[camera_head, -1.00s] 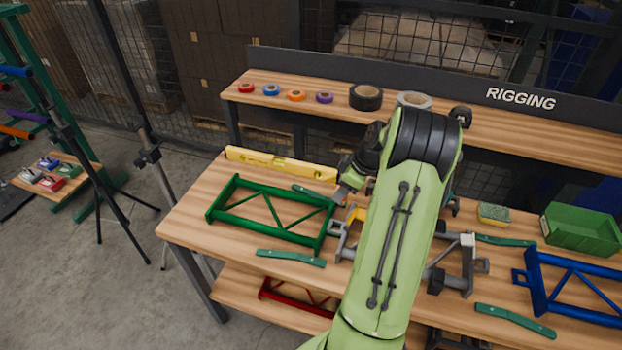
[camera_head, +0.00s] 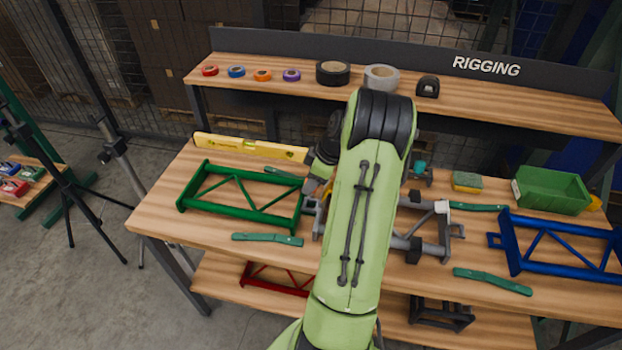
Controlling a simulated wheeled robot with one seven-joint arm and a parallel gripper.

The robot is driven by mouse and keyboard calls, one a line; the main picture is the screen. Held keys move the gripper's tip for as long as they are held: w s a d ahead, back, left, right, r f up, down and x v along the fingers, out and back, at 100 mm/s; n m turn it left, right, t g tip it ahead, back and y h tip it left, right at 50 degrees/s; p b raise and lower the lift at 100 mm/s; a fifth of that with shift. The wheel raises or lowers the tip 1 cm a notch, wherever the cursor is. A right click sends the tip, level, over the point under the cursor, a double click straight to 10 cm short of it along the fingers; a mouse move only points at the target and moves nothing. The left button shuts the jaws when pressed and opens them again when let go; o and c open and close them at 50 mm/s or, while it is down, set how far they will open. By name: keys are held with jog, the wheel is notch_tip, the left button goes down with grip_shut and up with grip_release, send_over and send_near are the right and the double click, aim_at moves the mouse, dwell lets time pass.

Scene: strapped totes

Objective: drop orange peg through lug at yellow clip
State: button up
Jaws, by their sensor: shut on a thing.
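My gripper (camera_head: 316,186) shows only in part beside my green arm, low over the bench, just right of the green frame's right end. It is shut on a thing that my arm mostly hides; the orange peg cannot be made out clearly. The grey frame (camera_head: 440,232) lies on the bench behind and to the right of my arm, its middle hidden. Its left end lies under my gripper. A small bit of yellow (camera_head: 328,188) shows there, perhaps the yellow clip. The lug at that clip cannot be seen.
A green frame (camera_head: 250,210) lies to the left and a blue frame (camera_head: 560,262) to the right. A yellow level (camera_head: 250,147), green straps (camera_head: 268,239), a sponge (camera_head: 467,182) and a green bin (camera_head: 552,190) are on the bench. Tape rolls (camera_head: 333,72) stand on the rear shelf.

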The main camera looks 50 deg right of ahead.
aim_at(311, 195)
jog(key=shift+f+b, duration=2.15)
jog(key=shift+f, duration=0.75)
jog(key=o, duration=1.2)
jog(key=shift+c, duration=0.2)
jog(key=shift+r, duration=0.1)
jog(key=p+v, duration=0.4)
jog(key=v, duration=1.1)
jog(key=shift+s+r, duration=0.1)
jog(key=shift+r, duration=0.3)
jog(key=shift+f, duration=0.1)
